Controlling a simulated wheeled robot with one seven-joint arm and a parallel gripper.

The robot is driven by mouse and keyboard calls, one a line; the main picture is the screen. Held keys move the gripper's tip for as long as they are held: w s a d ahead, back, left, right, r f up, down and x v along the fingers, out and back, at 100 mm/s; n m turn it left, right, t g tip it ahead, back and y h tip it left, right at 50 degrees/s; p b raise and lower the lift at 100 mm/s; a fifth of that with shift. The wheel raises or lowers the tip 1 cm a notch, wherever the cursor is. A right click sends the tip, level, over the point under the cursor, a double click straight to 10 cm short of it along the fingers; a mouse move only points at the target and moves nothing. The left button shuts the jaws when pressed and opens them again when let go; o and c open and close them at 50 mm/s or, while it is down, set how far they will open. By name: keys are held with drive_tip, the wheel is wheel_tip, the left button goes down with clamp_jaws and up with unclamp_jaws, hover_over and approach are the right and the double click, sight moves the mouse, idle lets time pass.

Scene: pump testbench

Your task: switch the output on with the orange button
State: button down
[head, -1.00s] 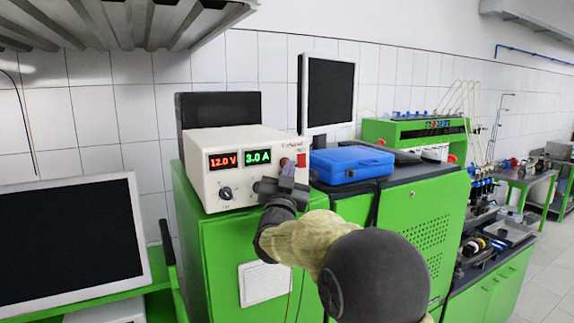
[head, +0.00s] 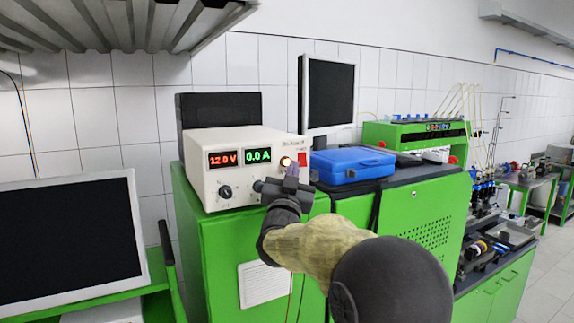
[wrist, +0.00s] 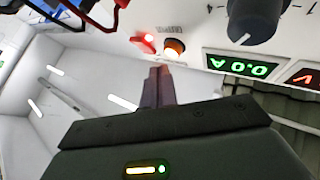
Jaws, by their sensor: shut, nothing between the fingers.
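The white power supply (head: 235,150) stands on a green cabinet. Its displays read 12.0 V in red and 0.0 A in green. The orange button (head: 285,162) is on the right of its front panel and glows; it also shows lit in the wrist view (wrist: 174,48). My gripper (head: 292,170) is shut and empty, with its fingertips just below and right of the button in the head view. In the wrist view the fingertips (wrist: 160,70) end close to the button; I cannot tell whether they touch it.
A red switch (head: 301,159) sits right of the button, and a dark knob (head: 225,192) is at the panel's lower left. A blue case (head: 350,165) lies on the bench to the right.

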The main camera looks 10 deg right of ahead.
drive_tip(key=s+b, duration=0.1)
drive_tip(key=s, duration=0.1)
drive_tip(key=s+d+b, duration=0.1)
drive_tip(key=b, duration=0.1)
drive_tip(key=s+b, duration=0.1)
drive_tip(key=s, duration=0.1)
drive_tip(key=shift+s+d, duration=0.35)
drive_tip(key=shift+w+f, duration=0.1)
drive_tip(key=s+a+f+n+g+y, duration=0.1)
drive_tip(key=s+f+n+g+y, duration=0.15)
drive_tip(key=f, duration=0.65)
drive_tip(key=s+a+f+n+g+y, duration=0.1)
drive_tip(key=f+n+g+y, duration=0.2)
drive_tip(key=f, duration=0.5)
drive_tip(key=s+f+n+g+y, duration=0.1)
drive_tip(key=f+g+y, duration=0.25)
drive_tip(key=f, duration=0.55)
drive_tip(key=s+d+f+g+h, duration=0.1)
drive_tip(key=s+d+f+g, duration=0.1)
drive_tip(key=s+f+g, duration=0.8)
drive_tip(key=s+f, duration=0.8)
drive_tip(key=s, duration=0.4)
drive_tip(key=shift+g, duration=0.3)
